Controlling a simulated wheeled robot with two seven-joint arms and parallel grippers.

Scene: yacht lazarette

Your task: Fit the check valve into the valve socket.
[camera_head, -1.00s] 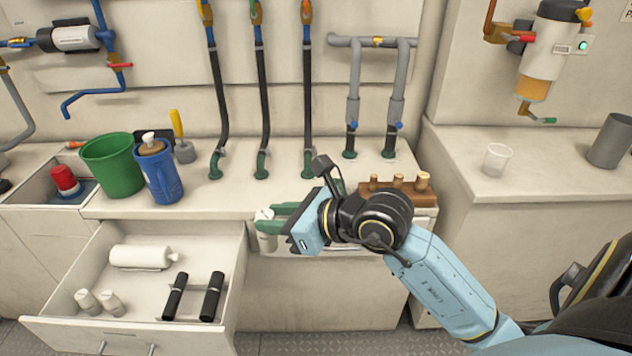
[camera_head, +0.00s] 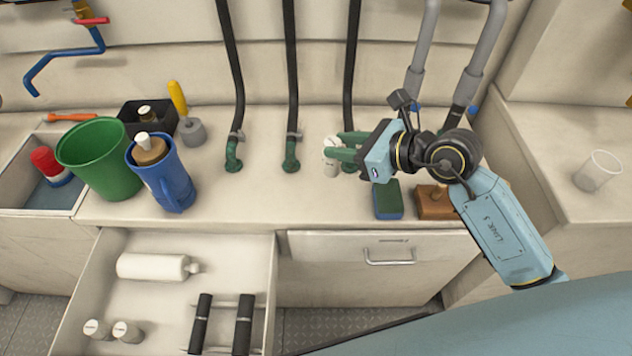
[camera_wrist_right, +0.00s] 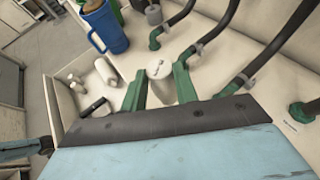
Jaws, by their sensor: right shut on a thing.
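My right gripper (camera_head: 338,150) is shut on a white capped cylinder, which I take to be the check valve (camera_head: 331,166). It holds the valve roughly upright between its green fingers, over the counter near the third hose. The valve also shows in the right wrist view (camera_wrist_right: 160,70), between the fingers. I cannot tell from the head view whether its underside touches the counter. I cannot pick out the valve socket for certain. Green hose fittings stand on the counter, one at the left hose (camera_head: 233,158) and one at the middle hose (camera_head: 291,158). My left gripper is not in view.
An open drawer (camera_head: 262,300) holds a white bottle (camera_head: 150,267), two white capped cylinders (camera_head: 112,331) and two black tubes (camera_head: 222,322). A green bucket (camera_head: 100,160) and blue jug (camera_head: 163,180) stand left. A sponge (camera_head: 388,203) and wooden block (camera_head: 432,204) lie under my right arm.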

